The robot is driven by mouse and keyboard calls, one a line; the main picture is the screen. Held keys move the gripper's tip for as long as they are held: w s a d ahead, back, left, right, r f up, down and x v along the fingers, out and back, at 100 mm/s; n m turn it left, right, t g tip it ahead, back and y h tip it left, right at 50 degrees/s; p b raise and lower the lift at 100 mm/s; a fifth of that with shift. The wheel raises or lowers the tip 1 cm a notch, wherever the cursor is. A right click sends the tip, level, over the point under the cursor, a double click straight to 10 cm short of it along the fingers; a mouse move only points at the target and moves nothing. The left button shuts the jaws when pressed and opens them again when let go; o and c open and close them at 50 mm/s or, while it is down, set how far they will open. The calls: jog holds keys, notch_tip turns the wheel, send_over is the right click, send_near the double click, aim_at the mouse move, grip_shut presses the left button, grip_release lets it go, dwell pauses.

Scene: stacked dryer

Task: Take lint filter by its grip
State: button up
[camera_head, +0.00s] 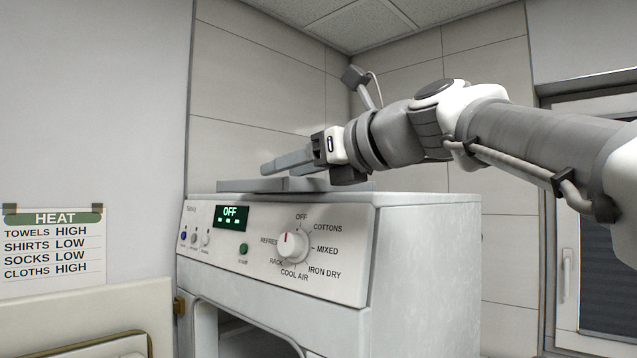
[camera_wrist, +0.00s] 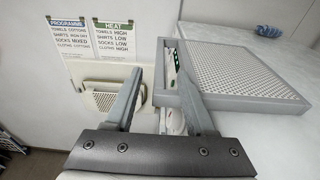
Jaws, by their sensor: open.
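The lint filter (camera_wrist: 245,68) is a flat grey frame with a pale perforated mesh. It lies on the dryer's white top and shows edge-on as a low grey slab in the head view (camera_head: 288,184). A raised grey edge (camera_wrist: 166,85) runs along its left side in the wrist view; I cannot tell if this is the grip. In the head view my gripper (camera_head: 270,167) hovers just above the filter. In the wrist view the right finger covers part of the filter's left side; contact cannot be told.
The dryer (camera_head: 420,270) has a front panel with a dial (camera_head: 293,246) and a display reading OFF (camera_head: 231,217). A HEAT notice (camera_head: 53,245) hangs on the left wall. A blue coiled item (camera_wrist: 268,31) lies on the dryer top behind the filter.

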jog(key=p+x, duration=0.1)
jog(key=x, duration=0.6)
jog(key=shift+w+a, duration=0.2)
jog(key=shift+c, duration=0.2)
grip_shut()
